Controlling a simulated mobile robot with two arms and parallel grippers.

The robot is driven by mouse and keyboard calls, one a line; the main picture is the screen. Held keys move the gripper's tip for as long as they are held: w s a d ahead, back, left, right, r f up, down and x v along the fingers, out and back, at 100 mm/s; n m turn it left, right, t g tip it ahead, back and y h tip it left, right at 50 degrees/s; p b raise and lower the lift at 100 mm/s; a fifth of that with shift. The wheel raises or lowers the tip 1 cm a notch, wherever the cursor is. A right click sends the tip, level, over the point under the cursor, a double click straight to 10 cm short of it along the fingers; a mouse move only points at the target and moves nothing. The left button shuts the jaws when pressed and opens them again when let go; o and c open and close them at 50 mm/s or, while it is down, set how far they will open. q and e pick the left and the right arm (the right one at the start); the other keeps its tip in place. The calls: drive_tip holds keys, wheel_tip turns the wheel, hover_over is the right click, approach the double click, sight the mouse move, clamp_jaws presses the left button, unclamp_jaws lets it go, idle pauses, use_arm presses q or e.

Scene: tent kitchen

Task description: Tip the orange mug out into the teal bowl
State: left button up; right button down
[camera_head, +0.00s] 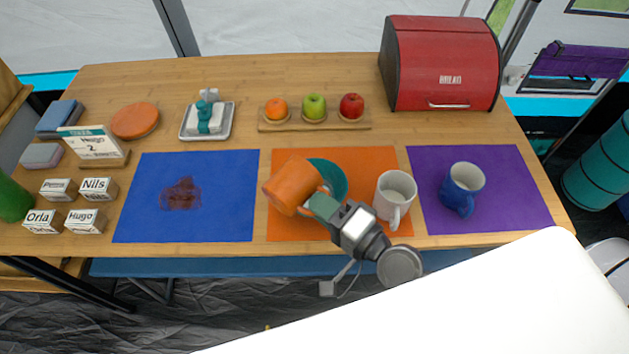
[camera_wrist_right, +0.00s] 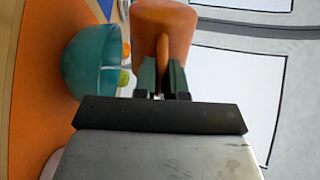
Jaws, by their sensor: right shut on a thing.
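The orange mug (camera_head: 289,186) is tilted over the left side of the teal bowl (camera_head: 335,178) in the head view. My right gripper (camera_head: 318,203) is shut on the mug's handle, which shows between the fingers in the right wrist view (camera_wrist_right: 163,75). The mug (camera_wrist_right: 165,28) is held off the mat beside the bowl (camera_wrist_right: 90,62) in that view. The bowl stands on the orange mat (camera_head: 375,157), partly hidden by the mug and gripper. The inside of the mug cannot be seen. My left gripper is not in view.
A white mug (camera_head: 395,190) stands close to the right of my gripper. A blue mug (camera_head: 463,188) stands on the purple mat (camera_head: 510,190). The blue mat (camera_head: 230,200) has a dark brown stain (camera_head: 181,194). A fruit board (camera_head: 290,125) and red bread box (camera_head: 445,65) are behind.

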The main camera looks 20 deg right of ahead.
drive_tip(key=shift+d+f+m, duration=0.1)
drive_tip(key=shift+f+m, duration=0.1)
drive_tip(key=shift+m, duration=0.4)
drive_tip(key=shift+w+d+r+m+p, duration=0.15)
drive_tip(key=shift+m+p, duration=0.15)
drive_tip(key=shift+p, duration=0.15)
